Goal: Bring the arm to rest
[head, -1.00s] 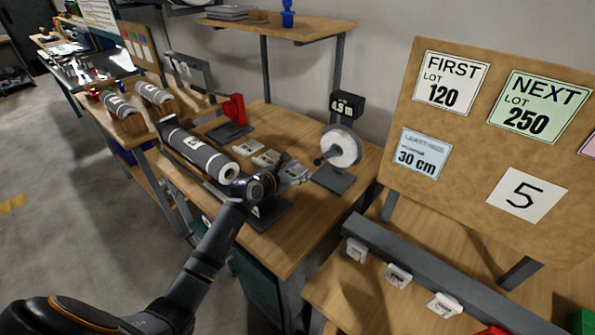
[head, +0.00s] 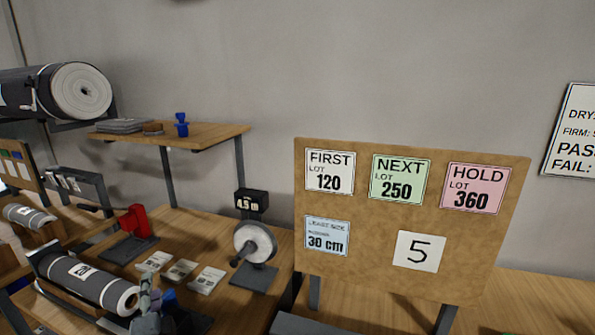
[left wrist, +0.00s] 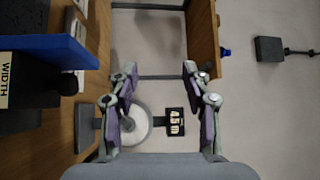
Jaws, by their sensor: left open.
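My left gripper (head: 150,290) shows at the bottom left of the head view, in front of the near end of a grey roll (head: 85,280) on the wooden bench. In the left wrist view its two fingers (left wrist: 161,85) stand wide apart with nothing between them. A white disc on a dark stand (head: 255,243) and a small black "4.5 m" display (head: 251,201) are farther back. They show beyond the fingers in the left wrist view, the display (left wrist: 175,121) turned sideways. Most of my left arm is out of the head view. My right gripper is not in view.
A red device (head: 134,221) and several cards (head: 181,269) lie on the bench. A blue plate (left wrist: 45,48) is close beside the gripper in the left wrist view. A board (head: 375,225) with lot signs stands right. A shelf (head: 205,134) holds a blue item.

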